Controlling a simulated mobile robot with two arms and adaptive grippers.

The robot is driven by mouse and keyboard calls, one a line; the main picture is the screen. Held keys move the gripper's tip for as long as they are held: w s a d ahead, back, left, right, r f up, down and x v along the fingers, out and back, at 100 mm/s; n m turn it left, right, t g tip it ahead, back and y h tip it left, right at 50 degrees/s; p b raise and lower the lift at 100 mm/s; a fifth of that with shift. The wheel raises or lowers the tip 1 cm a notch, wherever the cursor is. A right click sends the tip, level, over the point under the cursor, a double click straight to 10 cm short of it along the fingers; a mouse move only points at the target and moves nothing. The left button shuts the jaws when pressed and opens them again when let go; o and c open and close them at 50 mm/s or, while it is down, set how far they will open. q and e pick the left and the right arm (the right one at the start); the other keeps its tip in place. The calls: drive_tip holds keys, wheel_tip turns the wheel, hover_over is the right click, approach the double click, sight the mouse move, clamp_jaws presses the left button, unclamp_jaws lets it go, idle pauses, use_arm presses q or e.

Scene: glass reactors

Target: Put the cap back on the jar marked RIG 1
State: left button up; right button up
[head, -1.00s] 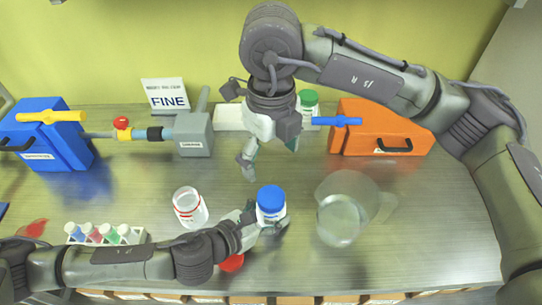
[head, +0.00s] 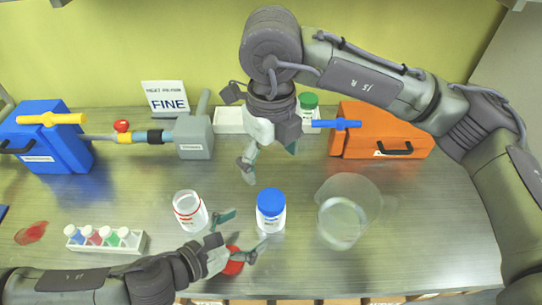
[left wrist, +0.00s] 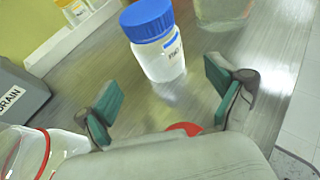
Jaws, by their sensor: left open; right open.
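An uncapped clear jar with a red band (head: 188,212) stands left of centre; it also shows at the lower left of the left wrist view (left wrist: 35,150). A white jar with a blue cap (head: 271,212) stands upright to its right; its label in the left wrist view (left wrist: 165,55) is too blurred to read surely. A red cap (head: 233,266) lies on the table, partly hidden under my left gripper (head: 238,232). That gripper is open and empty, in front of the blue-capped jar and apart from it. My right gripper (head: 268,162) is open and empty, behind the blue-capped jar.
A glass beaker (head: 347,212) stands on the right. A rack of small capped vials (head: 106,240) and a red patch (head: 31,233) are at left. Blue box (head: 45,135), grey block (head: 194,138), orange box (head: 382,130) and green-capped jar (head: 308,106) line the back.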

use_arm(q)
drive_tip(key=shift+v, duration=2.1)
